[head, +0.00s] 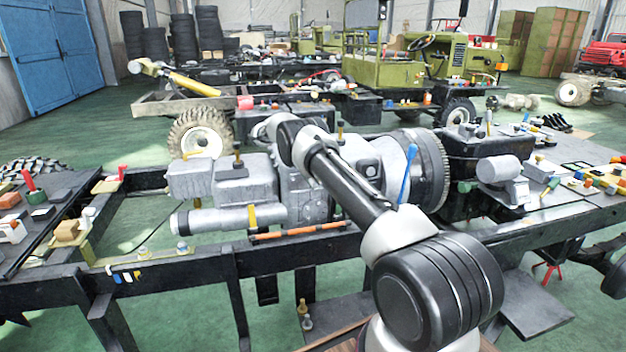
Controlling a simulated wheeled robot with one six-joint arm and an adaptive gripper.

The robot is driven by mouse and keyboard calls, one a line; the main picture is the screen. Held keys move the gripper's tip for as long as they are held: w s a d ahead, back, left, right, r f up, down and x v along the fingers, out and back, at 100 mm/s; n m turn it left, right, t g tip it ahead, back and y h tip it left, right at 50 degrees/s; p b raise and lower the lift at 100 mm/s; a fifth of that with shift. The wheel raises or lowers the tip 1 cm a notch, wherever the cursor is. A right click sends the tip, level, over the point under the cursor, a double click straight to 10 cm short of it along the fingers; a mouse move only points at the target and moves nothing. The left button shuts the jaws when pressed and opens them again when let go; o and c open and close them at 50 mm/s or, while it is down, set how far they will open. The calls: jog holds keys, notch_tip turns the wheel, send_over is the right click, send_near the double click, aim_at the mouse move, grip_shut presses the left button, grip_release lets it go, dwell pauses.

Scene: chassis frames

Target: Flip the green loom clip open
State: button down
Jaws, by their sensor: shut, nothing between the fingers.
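I cannot make out a green loom clip in the head view. An orange rod or cable (298,232) runs along the rail under the grey engine. My arm reaches from the lower right up and left over the engine. Its far end is at the engine's top, and my gripper's fingers are hidden from this view.
The grey engine and gearbox (245,185) fill the middle of the frame. A blue-handled tool (407,172) stands upright beside my arm. A cluttered bench with a red lever (28,180) is at left. Another bench with a grey vise (500,172) and small parts is at right.

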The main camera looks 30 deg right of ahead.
jog(key=d+r+m+t+y, duration=0.1)
jog(key=d+r, duration=0.2)
jog(key=r, duration=0.5)
jog(key=d+r, duration=0.3)
jog(key=r, duration=0.4)
jog(key=s+d+r+m+t+y, duration=0.2)
jog(key=s+d+r+m+t, duration=0.1)
jog(key=s+r+m, duration=0.4)
jog(key=s+a+f+n+t+y, duration=0.1)
jog(key=s+a+f+n+t, duration=0.2)
jog(key=n, duration=0.9)
jog(key=s+a+f+n+t, duration=0.15)
jog(key=s+f+n, duration=0.4)
jog(key=n, duration=0.55)
jog(key=s+a+f+n+t+y, duration=0.1)
jog(key=s+f+n+t, duration=0.25)
jog(key=n, duration=0.85)
jog(key=w+d+f+m+t+h, duration=0.1)
jog(key=w+d+f+m, duration=0.1)
jog(key=w+f+m, duration=0.7)
notch_tip(320, 180, down, 2)
jog(key=shift+f, duration=0.1)
